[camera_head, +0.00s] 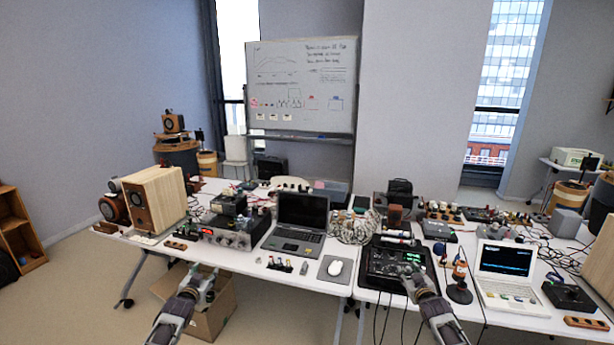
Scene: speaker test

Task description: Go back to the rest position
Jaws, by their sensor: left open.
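My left gripper (205,277) is open and empty, in front of the table's front edge and over a cardboard box (222,305) on the floor. My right gripper (410,271) is over or in front of the black panel device (380,262) on the table. Its fingertips blend into the dark panel, so I cannot see whether they are open, or whether they touch it. Both forearms come in from the bottom of the view.
A dark bottle stand (459,290) is close right of my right gripper.

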